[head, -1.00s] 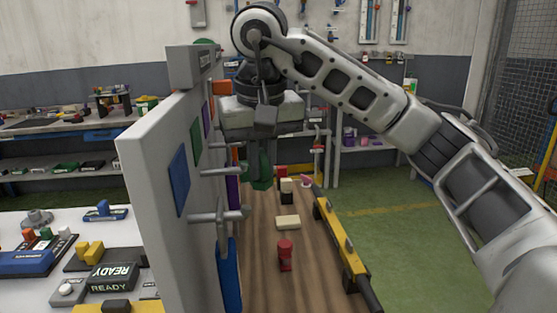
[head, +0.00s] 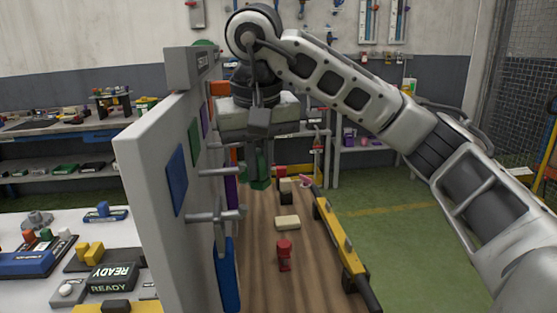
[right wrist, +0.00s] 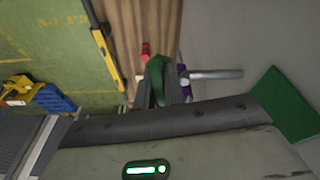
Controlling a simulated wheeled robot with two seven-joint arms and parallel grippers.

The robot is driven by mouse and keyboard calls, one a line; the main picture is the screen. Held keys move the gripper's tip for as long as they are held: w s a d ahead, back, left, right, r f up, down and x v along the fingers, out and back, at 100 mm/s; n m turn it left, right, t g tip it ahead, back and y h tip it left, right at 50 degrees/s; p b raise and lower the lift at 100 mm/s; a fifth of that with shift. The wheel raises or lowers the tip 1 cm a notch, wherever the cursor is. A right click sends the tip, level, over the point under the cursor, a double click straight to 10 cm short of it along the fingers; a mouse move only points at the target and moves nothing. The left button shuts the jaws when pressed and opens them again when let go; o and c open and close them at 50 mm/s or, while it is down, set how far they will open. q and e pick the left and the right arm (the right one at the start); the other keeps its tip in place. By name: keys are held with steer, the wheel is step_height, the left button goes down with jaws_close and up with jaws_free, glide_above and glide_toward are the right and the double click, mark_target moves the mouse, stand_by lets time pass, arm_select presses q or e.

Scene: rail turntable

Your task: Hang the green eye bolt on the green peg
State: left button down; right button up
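My right gripper (head: 257,150) points down beside the upright panel and is shut on the green eye bolt (head: 260,172). The bolt also shows between the fingers in the right wrist view (right wrist: 157,80). A grey peg (head: 216,172) sticks out of the panel below a green square (head: 194,142); this is the green peg. Its tip is close to the bolt, but I cannot tell whether it is in the ring. In the right wrist view a grey peg (right wrist: 215,74) lies right of the bolt, and the green square (right wrist: 285,105) is farther right. My left gripper is not in view.
A nearer peg (head: 217,215) with a crossbar stands below a blue square (head: 178,180). A wooden table (head: 262,285) holds a red piece (head: 284,254) and a beige block (head: 288,222). A yellow rail (head: 340,240) runs along its right edge.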

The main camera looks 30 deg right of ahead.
steer(key=o, duration=0.4)
steer(key=a, duration=0.1)
steer(key=a+f, duration=0.1)
steer(key=a, duration=0.1)
steer(key=shift+w+a+f+n+y, duration=0.15)
steer(key=shift+w+a+n+y, duration=0.15)
steer(key=shift+n, duration=0.1)
steer(key=shift+c, duration=0.2)
steer(key=shift+s+d+r, duration=0.1)
steer(key=shift+d+r, duration=0.1)
steer(key=shift+d, duration=0.2)
steer(key=shift+o, duration=0.5)
steer(key=d+r, duration=0.2)
steer(key=r, duration=0.1)
steer(key=shift+d+r+m, duration=0.1)
steer(key=shift+d+m, duration=0.1)
steer(key=shift+m, duration=0.1)
steer(key=shift+o, duration=0.3)
steer(key=r, duration=0.1)
steer(key=s+r, duration=0.1)
steer(key=r, duration=0.1)
steer(key=shift+s+a, duration=0.3)
steer(key=shift+a, duration=0.1)
steer(key=s+a+r, duration=0.5)
steer(key=s+r, duration=0.2)
steer(key=s, duration=0.4)
steer(key=shift+a+r, duration=0.3)
steer(key=shift+a, duration=0.1)
